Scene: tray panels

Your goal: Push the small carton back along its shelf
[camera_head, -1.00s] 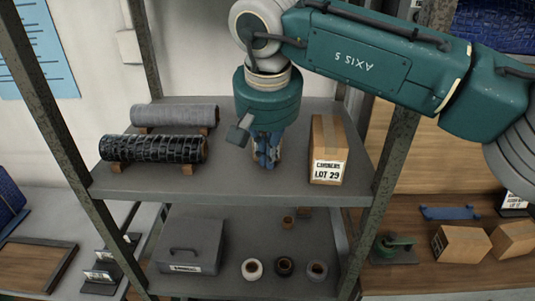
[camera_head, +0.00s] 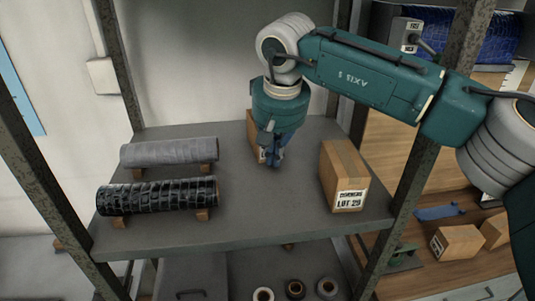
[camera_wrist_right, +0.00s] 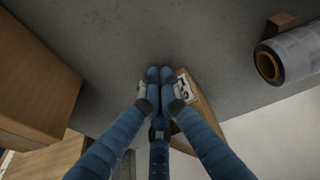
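The small carton (camera_head: 254,126) is a brown box on the upper shelf, partly hidden behind my right gripper in the head view. In the right wrist view its corner and white label (camera_wrist_right: 188,91) show just right of the fingers. My right gripper (camera_head: 275,159) points down in front of the carton, its blue fingers drawn together with nothing between them. The fingertips also show in the wrist view (camera_wrist_right: 160,75). I cannot tell whether they touch the carton. My left gripper is not in view.
A larger carton marked LOT 29 (camera_head: 343,176) stands to the right on the same shelf (camera_head: 255,215). A grey roll (camera_head: 169,153) and a black roll (camera_head: 157,194) lie on wooden cradles to the left. Metal posts bound the shelf. The shelf in front of the gripper is clear.

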